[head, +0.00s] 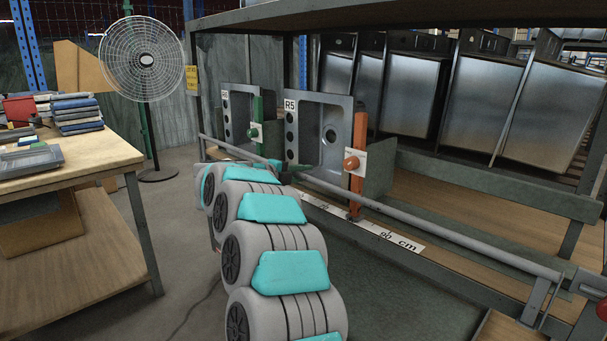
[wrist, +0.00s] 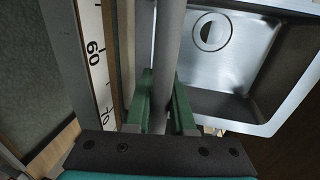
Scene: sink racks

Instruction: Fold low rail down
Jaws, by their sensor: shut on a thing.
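The low rail (head: 430,227) is a grey round bar along the front of the sink rack. In the head view it runs from the left post to a bracket (head: 541,298) at the lower right. In the wrist view the rail (wrist: 171,45) passes between the green fingers of my gripper (wrist: 163,95), which is shut on it. In the head view my gripper (head: 284,170) is at the rail's left half, in front of the sink marked R5 (head: 325,135). My arm hides a little of the rail there.
A ruler strip (head: 395,240) lies on the rack edge below the rail. An orange upright (head: 358,160) and a green upright (head: 257,122) stand behind it. A red knob (head: 602,311) is at far right. A worktable (head: 100,155) and a fan (head: 146,60) are left; floor lies between.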

